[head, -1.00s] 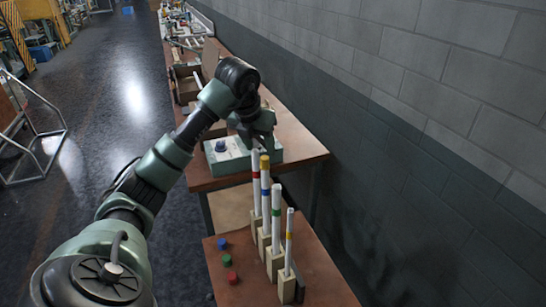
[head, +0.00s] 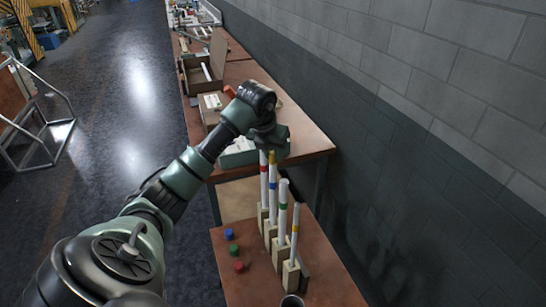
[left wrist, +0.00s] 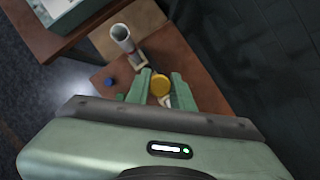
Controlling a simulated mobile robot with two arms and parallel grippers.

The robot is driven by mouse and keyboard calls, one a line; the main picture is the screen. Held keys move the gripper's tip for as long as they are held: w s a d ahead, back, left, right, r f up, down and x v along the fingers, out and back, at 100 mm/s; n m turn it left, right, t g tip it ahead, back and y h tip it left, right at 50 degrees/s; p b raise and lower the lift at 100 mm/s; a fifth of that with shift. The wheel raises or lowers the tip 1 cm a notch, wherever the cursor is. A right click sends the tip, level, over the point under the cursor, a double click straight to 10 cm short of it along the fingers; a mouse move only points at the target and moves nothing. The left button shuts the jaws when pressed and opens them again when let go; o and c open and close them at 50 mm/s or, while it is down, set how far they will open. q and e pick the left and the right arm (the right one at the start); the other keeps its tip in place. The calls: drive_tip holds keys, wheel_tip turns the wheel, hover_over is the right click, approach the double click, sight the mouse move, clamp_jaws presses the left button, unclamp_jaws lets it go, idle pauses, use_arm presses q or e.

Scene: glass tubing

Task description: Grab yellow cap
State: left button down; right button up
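The yellow cap (head: 272,157) sits on top of the second white tube (head: 272,190), which stands upright in a wooden block. My left gripper (head: 274,150) is over this tube's top. In the left wrist view, the yellow cap (left wrist: 160,84) shows between the two green fingers of my left gripper (left wrist: 161,90). The fingers are apart, one on each side of the cap. Whether they touch it is not clear. My right gripper is not in view.
Tubes with red, green (head: 282,212) and yellow (head: 295,232) bands stand close by in a row. Loose blue (head: 228,234), green (head: 233,249) and red (head: 239,266) caps lie left of them. A second table (head: 310,142) is behind; a wall is on the right.

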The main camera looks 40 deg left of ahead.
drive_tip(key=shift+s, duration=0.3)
use_arm(q)
drive_tip(key=shift+r, duration=0.15)
